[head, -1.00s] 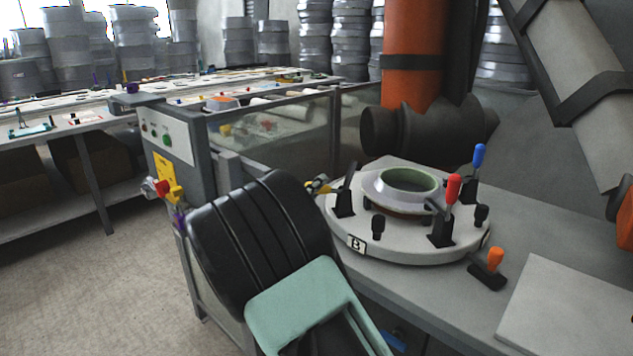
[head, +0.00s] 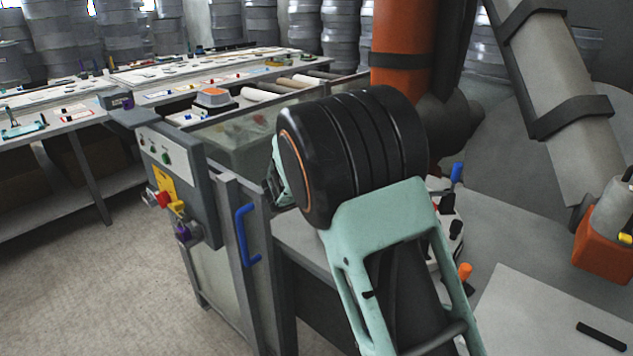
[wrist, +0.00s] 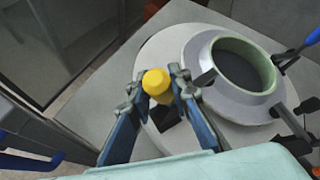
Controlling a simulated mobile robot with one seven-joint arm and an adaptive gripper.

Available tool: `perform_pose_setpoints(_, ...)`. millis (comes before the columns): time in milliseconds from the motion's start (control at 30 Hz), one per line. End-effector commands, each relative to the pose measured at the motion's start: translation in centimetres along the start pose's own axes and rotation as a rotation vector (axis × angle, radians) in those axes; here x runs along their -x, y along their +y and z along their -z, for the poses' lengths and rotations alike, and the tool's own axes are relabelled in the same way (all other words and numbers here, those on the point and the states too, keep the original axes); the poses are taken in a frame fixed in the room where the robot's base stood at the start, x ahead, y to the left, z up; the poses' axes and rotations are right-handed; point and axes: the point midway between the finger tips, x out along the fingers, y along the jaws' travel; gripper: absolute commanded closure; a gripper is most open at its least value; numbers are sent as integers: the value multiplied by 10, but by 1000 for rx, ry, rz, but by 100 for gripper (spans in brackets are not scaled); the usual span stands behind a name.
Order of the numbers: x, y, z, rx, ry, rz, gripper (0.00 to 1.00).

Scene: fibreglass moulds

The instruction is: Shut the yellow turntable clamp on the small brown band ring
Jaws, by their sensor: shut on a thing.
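In the wrist view my gripper (wrist: 159,82) has its two fingers on either side of the yellow clamp handle (wrist: 156,80) and is shut on it. The handle is seen nearly end-on, above its black base (wrist: 167,116) at the edge of the pale round turntable (wrist: 165,50). The ring (wrist: 233,78) sits on the turntable to the right, a pale grey flange with a green inner rim; no brown band shows now. I cannot tell whether the yellow clamp touches it. In the head view my arm hides the handle, the ring and most of the turntable.
A blue-handled lever (head: 457,172) and an orange knob (head: 464,271) stand right of my arm. Black clamp arms (wrist: 290,122) reach to the ring. A blue handle (head: 244,236) is on the tank frame at left. A pale board (head: 540,315) lies at front right.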

Motion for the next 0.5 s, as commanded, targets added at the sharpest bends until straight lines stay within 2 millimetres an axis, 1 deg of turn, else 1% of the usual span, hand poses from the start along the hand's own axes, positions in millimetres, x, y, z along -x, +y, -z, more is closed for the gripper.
perform_pose_setpoints(33,2,-8,-7,-33,17,-24,100)
perform_pose_setpoints(200,-2,-17,-8,-125,68,-110,100)
perform_pose_setpoints(500,-8,-26,-7,-236,132,-216,100)
